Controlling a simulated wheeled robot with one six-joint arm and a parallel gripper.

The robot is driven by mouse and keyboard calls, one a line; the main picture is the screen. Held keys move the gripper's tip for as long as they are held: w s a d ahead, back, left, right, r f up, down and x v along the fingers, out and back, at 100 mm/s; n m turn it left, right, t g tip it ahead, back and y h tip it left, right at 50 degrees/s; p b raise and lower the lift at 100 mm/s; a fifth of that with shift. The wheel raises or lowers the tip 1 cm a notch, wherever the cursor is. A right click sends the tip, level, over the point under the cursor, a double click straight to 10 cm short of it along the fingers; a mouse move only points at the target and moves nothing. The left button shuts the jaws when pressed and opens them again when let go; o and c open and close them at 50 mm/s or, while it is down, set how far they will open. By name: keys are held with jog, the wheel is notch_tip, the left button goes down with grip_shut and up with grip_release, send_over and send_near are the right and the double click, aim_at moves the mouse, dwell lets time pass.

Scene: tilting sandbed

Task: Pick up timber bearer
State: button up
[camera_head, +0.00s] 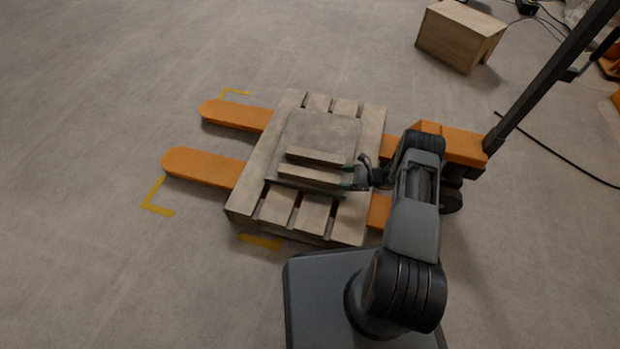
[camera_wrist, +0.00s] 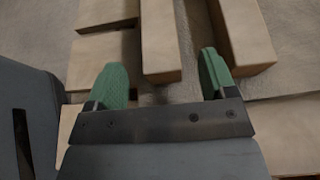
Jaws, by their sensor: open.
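Two pale timber bearers lie side by side on a grey slab (camera_head: 322,130) on the pallet. The near bearer (camera_head: 308,176) shows in the wrist view (camera_wrist: 160,40) between my two fingers, with gaps on both sides. The far bearer (camera_head: 316,157) shows in the wrist view (camera_wrist: 243,35) to the right of my right finger. My gripper (camera_head: 347,178) is open, with green fingertips at the right end of the near bearer. It also shows in the wrist view (camera_wrist: 160,75). I cannot tell how far above the slab the fingertips are.
The slatted wooden pallet (camera_head: 257,168) sits across the orange forks of a pallet truck (camera_head: 205,166), whose handle rises at the right. A wooden box (camera_head: 447,42) stands at the back right. A black cable (camera_head: 560,155) lies on the right floor.

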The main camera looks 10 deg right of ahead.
aim_at(331, 178)
jog(key=b+x, duration=0.2)
jog(key=x, duration=0.3)
jog(key=shift+f, duration=0.25)
jog(key=shift+w+a, duration=0.1)
jog(key=shift+a, duration=0.25)
jog(key=shift+c, duration=0.2)
jog(key=c, duration=1.1)
jog(key=shift+r, duration=0.1)
